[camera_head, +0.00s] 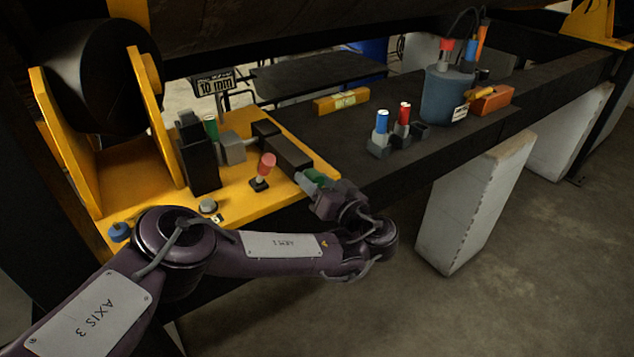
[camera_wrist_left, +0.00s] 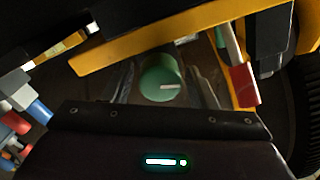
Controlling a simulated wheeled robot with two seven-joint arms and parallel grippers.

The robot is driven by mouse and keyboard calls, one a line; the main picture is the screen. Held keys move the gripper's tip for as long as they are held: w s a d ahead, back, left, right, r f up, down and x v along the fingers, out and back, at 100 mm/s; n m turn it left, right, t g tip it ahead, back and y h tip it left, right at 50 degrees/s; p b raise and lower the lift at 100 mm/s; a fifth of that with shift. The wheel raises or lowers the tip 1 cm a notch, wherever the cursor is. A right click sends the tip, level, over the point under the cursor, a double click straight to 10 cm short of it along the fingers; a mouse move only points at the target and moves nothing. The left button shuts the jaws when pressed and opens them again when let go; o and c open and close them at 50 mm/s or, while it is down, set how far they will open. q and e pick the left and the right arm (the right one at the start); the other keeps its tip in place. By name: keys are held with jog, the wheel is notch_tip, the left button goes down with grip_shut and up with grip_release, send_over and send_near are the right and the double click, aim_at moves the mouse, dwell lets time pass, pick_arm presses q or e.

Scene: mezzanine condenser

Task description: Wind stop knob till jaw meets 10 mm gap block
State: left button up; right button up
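My left gripper (camera_head: 312,184) is at the right front end of the yellow plate (camera_head: 240,206), at the green stop knob (camera_head: 314,175). In the left wrist view the round green knob (camera_wrist_left: 160,78), with a pale mark on its face, lies between my two grey fingers. Whether they press on it is unclear. A dark slide body (camera_head: 287,152) runs back from the knob to a dark block, seemingly the jaw (camera_head: 265,129). A grey block (camera_head: 231,148) stands left of it, perhaps the gap block; the contact there is too small to judge. My right gripper is out of view.
A red-topped lever (camera_head: 265,166) stands close to the slide. A tall black block (camera_head: 199,154) and a "10 mm" sign (camera_head: 214,83) are further left and behind. Blue and red plugs (camera_head: 382,122), a yellow level (camera_head: 341,101) and a blue-grey pot (camera_head: 447,95) occupy the dark beam.

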aim_at(319, 185)
pick_arm(q)
jog(key=shift+o, duration=0.5)
jog(key=shift+s+d+f, duration=0.1)
jog(key=shift+s+d, duration=0.1)
jog(key=b+v, duration=0.3)
jog(key=v, duration=0.1)
jog(key=shift+s+d+f, duration=0.15)
jog(key=shift+s+d, duration=0.05)
jog(key=shift+s+d+r+p, duration=0.2)
jog(key=shift+s+r+p, duration=0.2)
jog(key=shift+p, duration=0.45)
jog(key=shift+p+v, duration=0.8)
jog(key=shift+f, duration=0.25)
